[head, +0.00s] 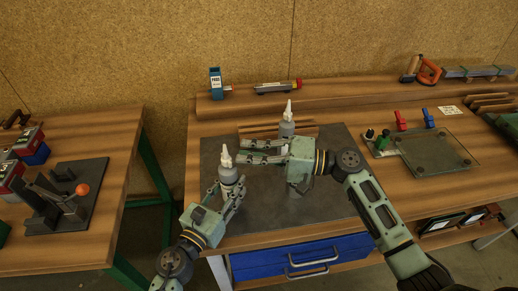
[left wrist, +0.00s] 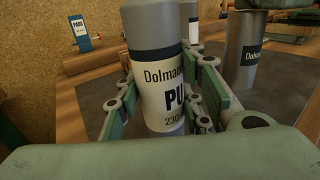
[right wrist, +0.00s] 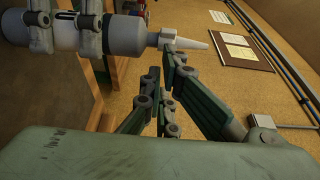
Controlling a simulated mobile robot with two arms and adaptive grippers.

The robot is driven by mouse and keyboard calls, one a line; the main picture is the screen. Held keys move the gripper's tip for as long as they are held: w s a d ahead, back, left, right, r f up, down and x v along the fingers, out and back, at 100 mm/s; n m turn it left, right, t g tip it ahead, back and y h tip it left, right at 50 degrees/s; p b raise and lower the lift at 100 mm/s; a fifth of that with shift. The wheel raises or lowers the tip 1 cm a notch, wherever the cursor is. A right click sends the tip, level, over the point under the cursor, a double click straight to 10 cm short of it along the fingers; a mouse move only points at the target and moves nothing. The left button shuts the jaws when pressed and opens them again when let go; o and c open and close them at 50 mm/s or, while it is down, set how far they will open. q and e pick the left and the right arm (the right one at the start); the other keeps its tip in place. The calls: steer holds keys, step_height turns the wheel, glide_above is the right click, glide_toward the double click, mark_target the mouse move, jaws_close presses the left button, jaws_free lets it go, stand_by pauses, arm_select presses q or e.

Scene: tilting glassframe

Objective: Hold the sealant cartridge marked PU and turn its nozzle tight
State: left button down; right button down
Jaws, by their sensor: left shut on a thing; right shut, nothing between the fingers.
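The sealant cartridge marked PU (left wrist: 165,75) stands upright in my left gripper (head: 233,190); its label and grey band show in the left wrist view. The left fingers are closed around its body. Its white nozzle (head: 226,157) points up; it also shows in the right wrist view (right wrist: 185,42), where the cartridge lies sideways in the picture. My right gripper (head: 242,152) comes in from the right at nozzle height. It is shut with nothing between its fingers, and its tips are close beside the nozzle (right wrist: 162,68). I cannot tell whether they touch it.
A second nozzled cartridge (head: 287,129) stands behind my right gripper, its label partly hidden in the left wrist view (left wrist: 245,60). A dark mat (head: 315,190) covers the bench middle. A blue PADS box (head: 215,82) is at the back. A glass-topped fixture (head: 435,152) stands at right.

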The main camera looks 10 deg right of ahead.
stand_by(0.3)
steer(key=s+m+t+h, duration=0.1)
steer(key=t, duration=0.1)
steer(key=s+m+t+h, duration=0.1)
steer(key=m+t, duration=0.1)
steer(key=shift+s+a, duration=0.15)
steer(key=shift+a, duration=0.15)
